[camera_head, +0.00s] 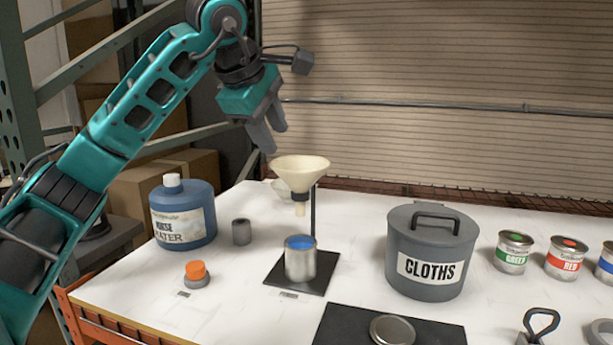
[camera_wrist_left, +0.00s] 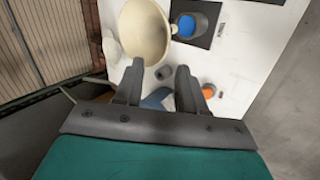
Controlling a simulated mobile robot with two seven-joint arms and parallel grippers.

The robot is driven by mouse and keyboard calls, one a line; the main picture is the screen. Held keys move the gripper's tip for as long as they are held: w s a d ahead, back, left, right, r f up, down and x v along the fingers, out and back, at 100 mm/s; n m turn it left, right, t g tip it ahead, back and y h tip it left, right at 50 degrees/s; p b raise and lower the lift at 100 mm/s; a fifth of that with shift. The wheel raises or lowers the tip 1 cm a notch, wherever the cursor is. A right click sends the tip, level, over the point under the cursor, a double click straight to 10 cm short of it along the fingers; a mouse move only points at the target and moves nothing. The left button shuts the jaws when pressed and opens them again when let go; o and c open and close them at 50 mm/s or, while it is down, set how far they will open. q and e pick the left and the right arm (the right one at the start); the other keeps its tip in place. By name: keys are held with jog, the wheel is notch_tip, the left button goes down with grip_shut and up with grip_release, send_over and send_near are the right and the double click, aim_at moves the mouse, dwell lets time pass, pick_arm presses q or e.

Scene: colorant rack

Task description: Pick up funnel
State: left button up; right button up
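The cream funnel (camera_head: 301,175) sits upright in the ring of a thin black stand (camera_head: 313,215), its wide mouth up. A metal can with blue content (camera_head: 300,262) stands below it on the stand's black base. My left gripper (camera_head: 272,139) is up and to the left of the funnel, apart from it, fingers pointing down. In the left wrist view the two fingers (camera_wrist_left: 160,78) are spread with nothing between them. The funnel (camera_wrist_left: 146,30) shows just beyond the fingertips there, and the can (camera_wrist_left: 188,25) beside it. My right gripper is not in view.
A blue water jug (camera_head: 183,215), a small grey cylinder (camera_head: 242,232) and an orange-capped item (camera_head: 196,272) stand left of the stand. A grey cloths bin (camera_head: 432,255) and colorant cans (camera_head: 514,253) stand to the right. A pale bowl-like thing is partly hidden behind the funnel.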

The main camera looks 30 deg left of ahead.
aim_at(288, 170)
pick_arm(q)
jog(key=x, duration=1.2)
jog(key=shift+s+d+f, duration=0.1)
jog(key=shift+s+f, duration=0.1)
jog(key=shift+f, duration=0.15)
grip_shut()
